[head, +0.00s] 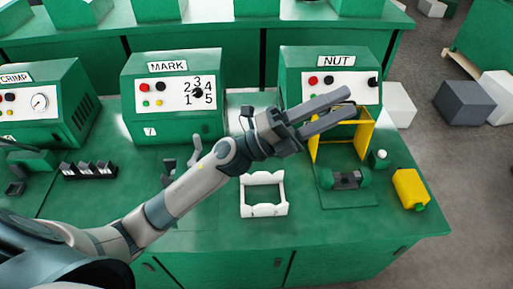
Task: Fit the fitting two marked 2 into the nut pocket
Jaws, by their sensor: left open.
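The NUT machine (330,85) stands at the back right of the bench. In front of it, by a yellow frame (361,140), is a green block with a grey-black middle (346,180), which looks like the nut station; its pocket is too small to make out. No fitting with a readable 2 shows; I cannot tell where fitting two is. My left gripper (348,101) reaches in from the left, above the bench, in front of the NUT panel and over the frame's top. Its fingers are apart with nothing seen between them. My right gripper is not in view.
A white cradle (263,211) stands at the bench's middle. A yellow bottle (409,189) and a small white-topped knob (381,156) are at right. The MARK machine (168,95), CRIMP machine (45,105) and a dark rack (90,171) are left. The front middle is clear.

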